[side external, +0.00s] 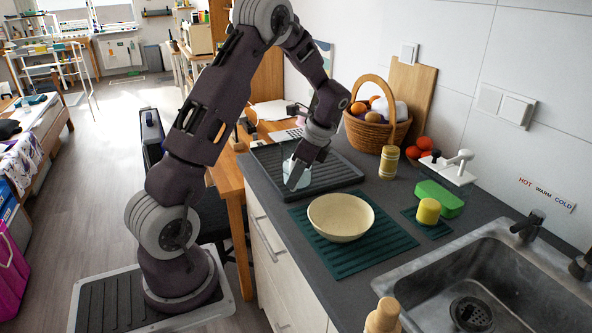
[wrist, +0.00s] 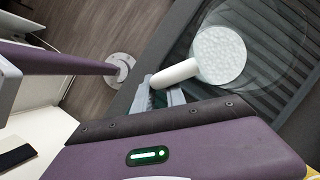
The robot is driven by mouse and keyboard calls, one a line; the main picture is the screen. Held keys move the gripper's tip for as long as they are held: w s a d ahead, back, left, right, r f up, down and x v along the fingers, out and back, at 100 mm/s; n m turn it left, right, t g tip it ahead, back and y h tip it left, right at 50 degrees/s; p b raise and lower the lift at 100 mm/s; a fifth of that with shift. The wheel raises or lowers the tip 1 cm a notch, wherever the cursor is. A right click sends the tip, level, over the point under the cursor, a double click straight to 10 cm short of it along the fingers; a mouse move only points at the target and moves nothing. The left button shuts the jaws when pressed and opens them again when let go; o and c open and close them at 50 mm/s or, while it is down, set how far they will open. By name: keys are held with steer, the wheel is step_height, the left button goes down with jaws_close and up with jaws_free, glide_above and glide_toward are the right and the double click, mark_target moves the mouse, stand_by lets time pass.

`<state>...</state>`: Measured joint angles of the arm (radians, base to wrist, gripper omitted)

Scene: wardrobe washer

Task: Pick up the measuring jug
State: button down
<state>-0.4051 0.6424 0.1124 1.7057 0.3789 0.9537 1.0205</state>
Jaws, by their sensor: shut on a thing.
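The measuring jug (side external: 303,174) is a pale, see-through vessel at the dark ribbed drying tray (side external: 345,172), partly hidden by my gripper (side external: 295,178) in the side view. In the wrist view I look down on the jug (wrist: 221,56), with a pale textured round patch, a faint clear outline around it and a white handle (wrist: 175,73). My gripper (wrist: 168,92) is shut on the handle, whose near end lies between the fingers. I cannot tell whether the jug's base touches the tray.
A cream bowl (side external: 341,217) sits on a green ribbed mat (side external: 392,243) in front of the tray. The sink (side external: 500,275) is at the lower right.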

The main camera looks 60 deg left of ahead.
stand_by(0.4)
step_height(320, 180, up, 10)
steer(key=shift+r, duration=0.1)
step_height(320, 180, up, 5)
steer(key=shift+f, duration=0.1)
stand_by(0.7)
